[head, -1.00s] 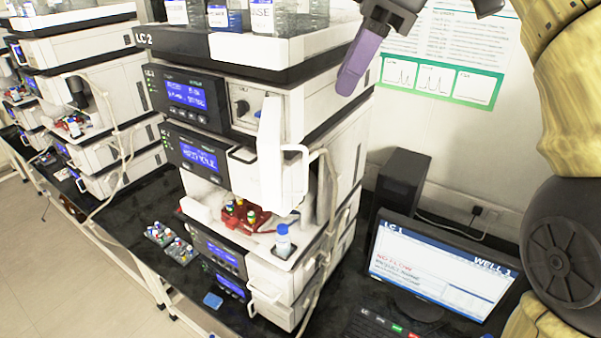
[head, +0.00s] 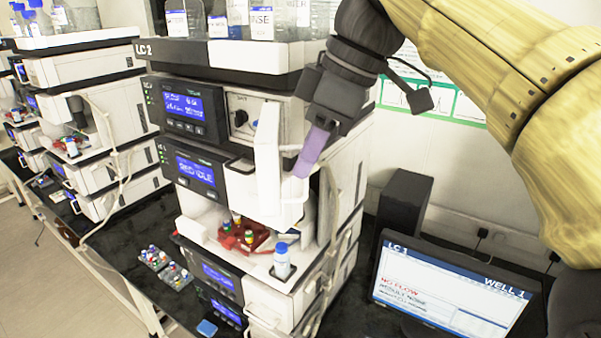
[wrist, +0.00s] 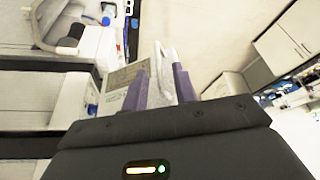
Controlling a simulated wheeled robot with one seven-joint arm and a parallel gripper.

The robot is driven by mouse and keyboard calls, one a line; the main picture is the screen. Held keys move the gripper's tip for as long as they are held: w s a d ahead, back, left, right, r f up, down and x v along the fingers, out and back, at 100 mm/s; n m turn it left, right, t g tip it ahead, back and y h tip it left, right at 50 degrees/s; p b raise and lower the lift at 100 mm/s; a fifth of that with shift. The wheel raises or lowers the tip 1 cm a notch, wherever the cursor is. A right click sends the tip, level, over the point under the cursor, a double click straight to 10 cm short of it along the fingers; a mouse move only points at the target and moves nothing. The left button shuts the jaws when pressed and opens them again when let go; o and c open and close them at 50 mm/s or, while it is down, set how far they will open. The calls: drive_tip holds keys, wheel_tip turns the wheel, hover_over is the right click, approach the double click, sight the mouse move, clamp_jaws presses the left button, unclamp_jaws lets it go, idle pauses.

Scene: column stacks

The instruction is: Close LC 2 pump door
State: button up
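The LC 2 stack (head: 215,52) stands in the middle of the head view. Its pump module has a lit blue display (head: 183,104) and an exposed bay with a dark knob (head: 240,118). The white pump door (head: 267,148) stands open, sticking out from the bay's right side. My gripper (head: 312,152) points down close to the door's right side; contact cannot be told. In the wrist view, the two purple fingers (wrist: 160,86) are apart, with a white panel edge (wrist: 162,68) showing between or just beyond them. The head view hides one finger.
Below the pump, the sampler module (head: 190,171) sits over a red vial tray (head: 245,235) and a blue-capped bottle (head: 282,260). Bottles (head: 262,22) stand on top. A monitor (head: 450,290) is at right, a second stack (head: 85,100) at left. Tubing (head: 330,240) hangs along the stack's right side.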

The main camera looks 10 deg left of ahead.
drive_tip(key=shift+x, duration=1.7)
clamp_jaws()
